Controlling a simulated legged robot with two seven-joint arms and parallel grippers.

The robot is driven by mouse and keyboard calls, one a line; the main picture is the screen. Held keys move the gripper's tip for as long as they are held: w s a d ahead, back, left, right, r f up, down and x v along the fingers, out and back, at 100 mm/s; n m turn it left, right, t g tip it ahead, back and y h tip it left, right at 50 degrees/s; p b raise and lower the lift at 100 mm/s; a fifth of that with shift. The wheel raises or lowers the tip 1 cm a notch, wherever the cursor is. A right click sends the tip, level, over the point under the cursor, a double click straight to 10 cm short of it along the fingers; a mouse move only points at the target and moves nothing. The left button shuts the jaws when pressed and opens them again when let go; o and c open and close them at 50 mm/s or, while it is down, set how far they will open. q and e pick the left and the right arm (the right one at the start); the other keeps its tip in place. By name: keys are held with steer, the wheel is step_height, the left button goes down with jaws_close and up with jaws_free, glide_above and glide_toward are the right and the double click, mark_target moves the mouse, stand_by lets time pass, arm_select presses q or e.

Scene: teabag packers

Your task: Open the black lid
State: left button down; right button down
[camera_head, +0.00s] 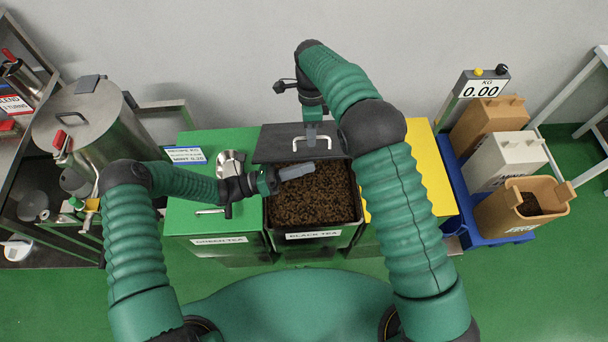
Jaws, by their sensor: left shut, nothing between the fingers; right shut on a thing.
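The black lid (273,146) is raised at the back edge of the black tea bin (312,235), and the bin's dark loose tea (312,203) lies exposed in front of it. A pale handle (298,149) sits on the lid. My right gripper (312,138) reaches down from behind the lid and is shut on its handle; the exact finger contact is small in view. My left gripper (297,172) is shut and empty, above the left back part of the tea, just in front of the lid.
The green tea bin (185,215) with a metal scoop on top stands at left, and a yellow bin (440,178) at right. A blue platform (487,233) with several boxes and a scale display (483,88) stand further right. A steel pot (82,112) is at far left.

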arm_select(q)
steer(key=shift+w+r, duration=0.15)
steer(key=shift+w, duration=0.2)
arm_select(e)
steer(key=shift+f, duration=0.4)
steer(key=c, duration=1.8)
jaws_free()
steer(key=o, duration=0.3)
steer(key=shift+w+f, duration=0.2)
steer(key=shift+w, duration=0.1)
arm_select(q)
steer(key=shift+w, duration=0.35)
arm_select(e)
steer(key=shift+s, duration=0.1)
steer(key=shift+r, duration=0.1)
